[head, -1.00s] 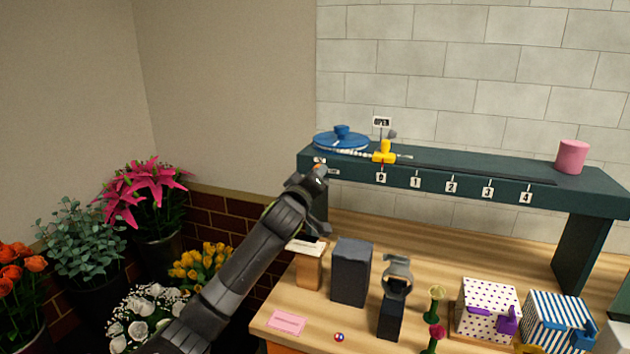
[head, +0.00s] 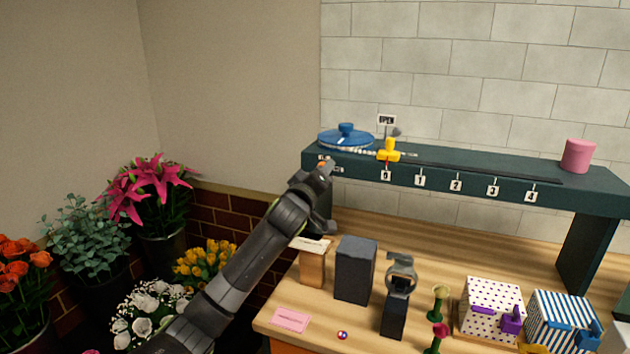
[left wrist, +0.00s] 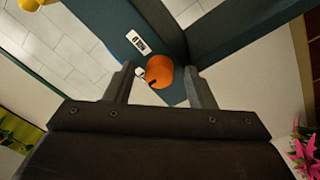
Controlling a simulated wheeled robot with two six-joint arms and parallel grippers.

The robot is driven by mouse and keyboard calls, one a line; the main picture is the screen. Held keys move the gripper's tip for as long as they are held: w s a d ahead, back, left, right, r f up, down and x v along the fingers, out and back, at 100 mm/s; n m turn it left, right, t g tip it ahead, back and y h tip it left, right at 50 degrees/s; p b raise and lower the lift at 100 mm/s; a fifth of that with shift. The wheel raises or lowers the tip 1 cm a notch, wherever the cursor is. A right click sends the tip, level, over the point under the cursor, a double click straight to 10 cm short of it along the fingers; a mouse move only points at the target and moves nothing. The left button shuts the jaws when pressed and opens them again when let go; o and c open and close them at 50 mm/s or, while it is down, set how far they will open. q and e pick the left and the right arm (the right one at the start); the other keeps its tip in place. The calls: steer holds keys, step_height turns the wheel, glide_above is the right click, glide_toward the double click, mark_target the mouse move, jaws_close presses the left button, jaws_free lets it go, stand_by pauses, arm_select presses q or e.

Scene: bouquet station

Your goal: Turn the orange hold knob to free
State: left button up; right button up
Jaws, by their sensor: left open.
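The orange hold knob (left wrist: 160,70) is on the front face of the dark teal shelf (left wrist: 85,22), near its left end. In the left wrist view it has a dark mark on it and a small white label (left wrist: 138,42) beside it. My left gripper (left wrist: 162,82) is open, with one finger on each side of the knob; I cannot tell whether they touch it. In the head view the left gripper (head: 327,170) is at the shelf's left end and the knob (head: 322,164) shows only as a small orange spot above it. My right gripper is not in view.
On the shelf (head: 470,165) are a blue disc (head: 345,138), a yellow slider (head: 390,149) by a numbered scale, an OPEN sign (head: 387,120) and a pink cylinder (head: 577,156). Flowers fill the left.

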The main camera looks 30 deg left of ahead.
arm_select(q)
steer(key=b+v, duration=0.3)
steer(key=v, duration=1.4)
steer(key=shift+s, duration=0.2)
steer(key=shift+f, duration=0.1)
